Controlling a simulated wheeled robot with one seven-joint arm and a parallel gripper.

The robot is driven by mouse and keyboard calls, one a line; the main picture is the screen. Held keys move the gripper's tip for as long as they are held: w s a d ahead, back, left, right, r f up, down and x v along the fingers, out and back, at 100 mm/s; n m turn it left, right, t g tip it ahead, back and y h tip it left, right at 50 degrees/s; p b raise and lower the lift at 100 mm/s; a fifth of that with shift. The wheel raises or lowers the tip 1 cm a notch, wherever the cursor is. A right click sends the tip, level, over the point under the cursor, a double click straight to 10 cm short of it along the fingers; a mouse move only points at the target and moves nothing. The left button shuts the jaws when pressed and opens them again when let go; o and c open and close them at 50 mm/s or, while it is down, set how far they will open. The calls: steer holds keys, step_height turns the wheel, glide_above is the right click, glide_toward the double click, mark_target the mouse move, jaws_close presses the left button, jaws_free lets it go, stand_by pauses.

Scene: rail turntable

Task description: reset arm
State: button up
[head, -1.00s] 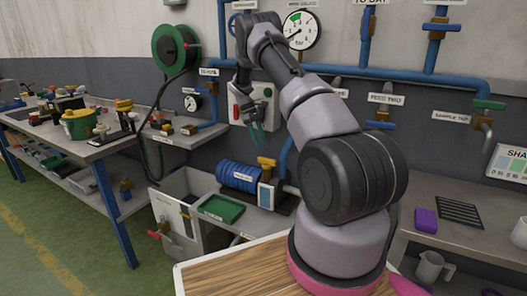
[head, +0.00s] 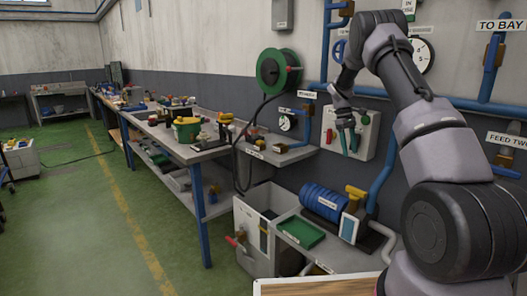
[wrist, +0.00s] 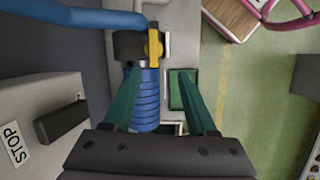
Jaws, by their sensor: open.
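My gripper (head: 347,142) shows in the head view at the end of my raised arm, in front of the grey control box on the wall. Its two green fingers are apart and nothing is between them. In the wrist view my gripper (wrist: 160,100) points down, its fingers spread above a blue ribbed cylinder (wrist: 146,92) and a green tray (wrist: 183,90). The fingers look well above both and touch neither.
Blue pipes (head: 380,185) run along the wall. A long workbench (head: 205,150) with tools stands left, a hose reel (head: 279,71) above its end. Green floor (head: 90,220) at the left is open.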

steer(key=s+a+r+m+t+y, duration=0.1)
steer(key=s+a+r+m+t, duration=0.2)
steer(key=s+r, duration=0.7)
steer(key=s+a+r+m+t+y, duration=0.2)
steer(key=s+a+r, duration=0.35)
steer(key=r, duration=0.75)
steer(key=s+a+r+m+t, duration=0.1)
steer(key=s+a+m+t, duration=0.1)
steer(key=s, duration=1)
steer(key=s+a+r+m+t+y, duration=0.1)
steer(key=s+a+r+m+t, duration=0.1)
steer(key=s, duration=0.9)
steer(key=shift+s+a+m+t, duration=0.4)
steer(key=shift+a+m, duration=0.3)
steer(key=shift+m, duration=0.1)
